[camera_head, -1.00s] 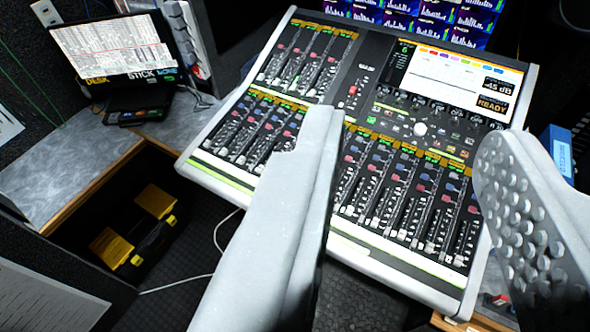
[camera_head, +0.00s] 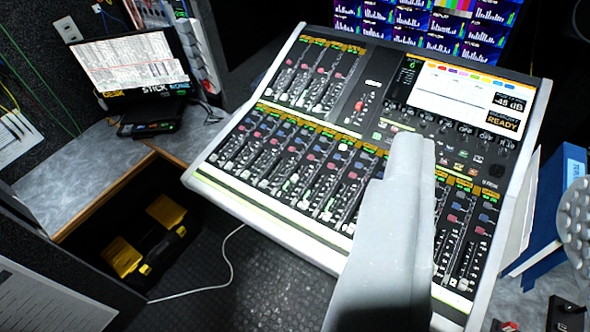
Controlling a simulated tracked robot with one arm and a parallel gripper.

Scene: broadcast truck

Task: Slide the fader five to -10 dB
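The mixing console (camera_head: 262,226) fills the middle of the camera_head view, with a lower bank of faders (camera_head: 290,178) and a smaller bank at upper left. Its screen (camera_head: 455,88) reads -45 dB and READY. Fader numbers are too small to read, so I cannot tell for sure which one is fader five. My gripper (camera_head: 493,160) is open and empty. Its left finger stands in front of the right half of the lower bank and hides several strips. Its right finger, dimpled, is cut off by the right edge. I cannot tell whether either touches the console.
Meter monitors (camera_head: 430,30) stand behind the console. A blue binder (camera_head: 560,205) stands at its right. A laptop (camera_head: 132,65) sits on the grey desk (camera_head: 70,190) at left. A yellow and black toolbox (camera_head: 150,238) lies on the floor below, near a white cable (camera_head: 228,262).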

